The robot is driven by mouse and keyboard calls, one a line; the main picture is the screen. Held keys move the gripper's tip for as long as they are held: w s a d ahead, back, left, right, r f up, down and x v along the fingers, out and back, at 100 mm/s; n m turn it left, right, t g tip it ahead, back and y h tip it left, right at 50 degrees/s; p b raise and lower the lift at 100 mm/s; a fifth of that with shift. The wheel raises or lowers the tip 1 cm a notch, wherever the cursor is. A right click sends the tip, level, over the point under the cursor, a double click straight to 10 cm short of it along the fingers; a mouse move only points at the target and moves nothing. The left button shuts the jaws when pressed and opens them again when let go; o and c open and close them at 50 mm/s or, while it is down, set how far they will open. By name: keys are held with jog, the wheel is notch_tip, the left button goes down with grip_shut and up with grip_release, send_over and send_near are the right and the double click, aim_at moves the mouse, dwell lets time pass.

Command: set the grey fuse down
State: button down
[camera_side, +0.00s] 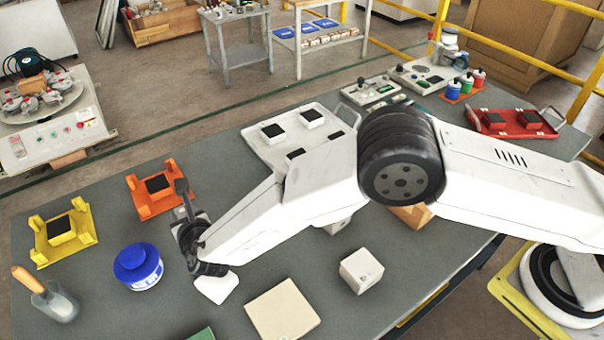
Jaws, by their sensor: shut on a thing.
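My gripper (182,200) is at the left end of my arm, just right of the orange fixture (146,208), over the grey-green bench. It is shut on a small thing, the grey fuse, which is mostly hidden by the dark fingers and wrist. I cannot make out its outline or whether it touches anything below. The orange fixture has a black pad in its middle. A similar yellow fixture (85,239) with a black pad stands further left.
A blue-lidded jar (138,267) stands close below my gripper, with a wooden-handled scoop (52,300) to its left. A beige tile (282,311) and a pale block (361,270) lie near the front. A white tray (262,148) with black pads is behind my arm.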

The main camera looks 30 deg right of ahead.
jog(key=shift+w+a+f, duration=0.1)
jog(key=shift+f, duration=1.6)
jog(key=shift+f, duration=0.15)
jog(key=shift+c, duration=1.4)
grip_release()
jog(key=shift+r, duration=0.2)
jog(key=shift+v, duration=6)
